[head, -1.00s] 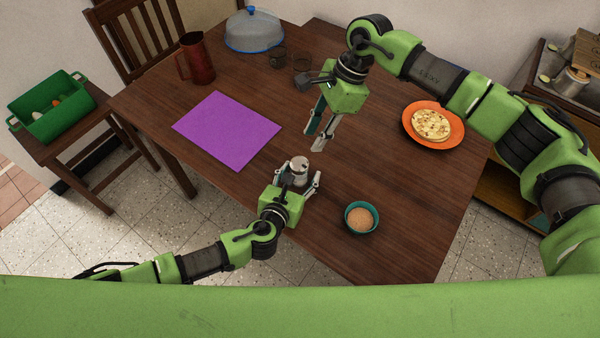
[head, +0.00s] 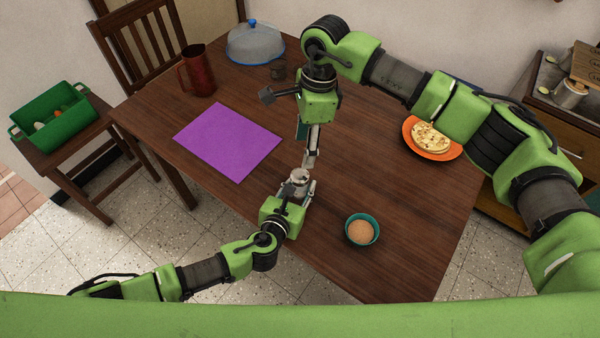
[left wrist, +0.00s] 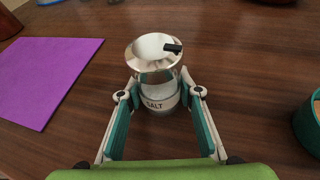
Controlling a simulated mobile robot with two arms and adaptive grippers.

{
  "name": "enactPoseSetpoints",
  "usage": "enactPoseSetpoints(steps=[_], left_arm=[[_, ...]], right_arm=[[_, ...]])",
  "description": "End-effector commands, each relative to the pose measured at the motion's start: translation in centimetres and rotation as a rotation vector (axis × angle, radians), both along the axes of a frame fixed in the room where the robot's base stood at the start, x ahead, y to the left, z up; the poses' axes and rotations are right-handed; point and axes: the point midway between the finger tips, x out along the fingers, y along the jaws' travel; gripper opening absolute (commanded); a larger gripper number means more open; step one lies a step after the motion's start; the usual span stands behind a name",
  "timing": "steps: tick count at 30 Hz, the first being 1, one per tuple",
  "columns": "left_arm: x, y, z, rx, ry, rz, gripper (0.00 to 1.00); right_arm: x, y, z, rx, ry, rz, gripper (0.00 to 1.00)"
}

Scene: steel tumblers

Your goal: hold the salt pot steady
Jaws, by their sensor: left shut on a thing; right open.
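The salt pot (head: 299,176) is a small steel pot standing upright on the dark wooden table. In the left wrist view the salt pot (left wrist: 155,75) shows a SALT label, a shiny flared top and a small black piece at the top's right side. My left gripper (head: 301,188) is shut on the pot's sides; its teal-padded fingers (left wrist: 158,98) lie on either side of it. My right gripper (head: 309,160) is open, pointing down just behind and above the pot, seen nearly edge-on. Whether it touches the pot's top, I cannot tell.
A teal bowl (head: 361,230) of tan grains stands right of the pot. An orange plate (head: 448,152) with flatbread is at right. The table's front right is clear.

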Motion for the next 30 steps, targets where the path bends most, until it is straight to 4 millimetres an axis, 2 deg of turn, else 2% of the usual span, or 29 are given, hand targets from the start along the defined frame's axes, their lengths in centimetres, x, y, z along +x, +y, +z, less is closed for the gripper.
enactPoseSetpoints(steps=[4, 8, 11, 24, 30], left_arm=[[0.0, 0.0, -0.1, 0.001, 0.001, 0.001, 0.08], [0.0, 0.0, -0.1, 0.002, 0.000, 0.001, 0.08], [0.0, 0.0, -0.1, 0.001, 0.001, 0.001, 0.08], [0.0, 0.0, 0.0, 0.001, 0.001, 0.001, 0.08], [0.0, 0.0, 0.0, 0.002, 0.000, 0.001, 0.08]], right_arm=[[-0.2, 1.1, 1.1, -0.089, -0.038, -0.065, 0.51], [-0.3, 1.3, 0.9, -0.121, -0.052, -0.096, 0.51], [-0.3, 1.2, -0.2, -0.123, -0.051, -0.099, 0.51], [-0.3, 1.2, -8.5, -0.121, -0.050, -0.099, 0.51], [-0.3, 1.3, -10.2, -0.120, -0.052, -0.097, 0.51]])
